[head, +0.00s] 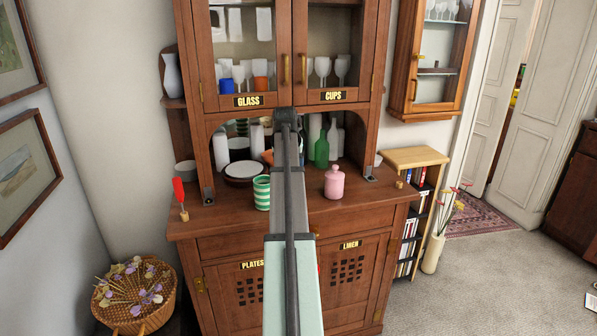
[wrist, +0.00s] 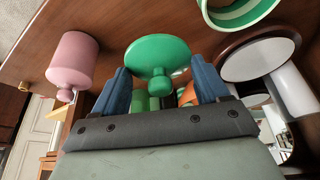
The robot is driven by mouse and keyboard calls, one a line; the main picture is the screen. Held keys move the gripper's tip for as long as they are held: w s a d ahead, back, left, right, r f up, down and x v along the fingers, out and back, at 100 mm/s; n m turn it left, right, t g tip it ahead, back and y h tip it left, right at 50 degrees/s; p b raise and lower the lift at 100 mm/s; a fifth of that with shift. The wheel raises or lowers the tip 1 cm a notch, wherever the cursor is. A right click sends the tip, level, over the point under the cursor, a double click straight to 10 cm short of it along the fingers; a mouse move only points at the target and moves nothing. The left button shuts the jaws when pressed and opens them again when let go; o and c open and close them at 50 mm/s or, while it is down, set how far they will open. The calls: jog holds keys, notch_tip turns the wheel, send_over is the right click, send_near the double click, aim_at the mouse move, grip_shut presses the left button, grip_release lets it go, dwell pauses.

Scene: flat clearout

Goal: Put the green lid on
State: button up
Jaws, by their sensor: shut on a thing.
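The green lid (wrist: 158,54), a round disc with a small knob, is between the blue fingers of my gripper (wrist: 160,76) in the wrist view. My gripper is shut on it, and it is held clear of the canister. The green-and-white striped canister (head: 262,192) stands upright on the cabinet counter, just left of my arm in the head view. Its round rim (wrist: 240,16) shows at the upper right of the wrist view, apart from the lid. In the head view my arm hides the gripper and the lid.
A pink jar (head: 334,182) with its own knobbed lid stands right of my arm. Green bottles (head: 321,150) stand behind it. A dark-rimmed white-topped round thing (head: 245,171) stands behind the canister. A red-topped item (head: 180,195) is at the counter's left. The counter's front strip (head: 225,219) is clear.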

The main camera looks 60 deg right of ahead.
jog(key=w+a+r, duration=0.5)
jog(key=a, duration=0.2)
jog(key=shift+w+a+r, duration=0.25)
jog(key=shift+a+r, duration=0.1)
jog(key=shift+a, duration=0.05)
jog(key=shift+f, duration=0.15)
jog(key=shift+f, duration=2.4)
jog(key=shift+f, duration=0.9)
dwell(1.2)
jog(key=o, duration=1.1)
jog(key=shift+c, duration=0.2)
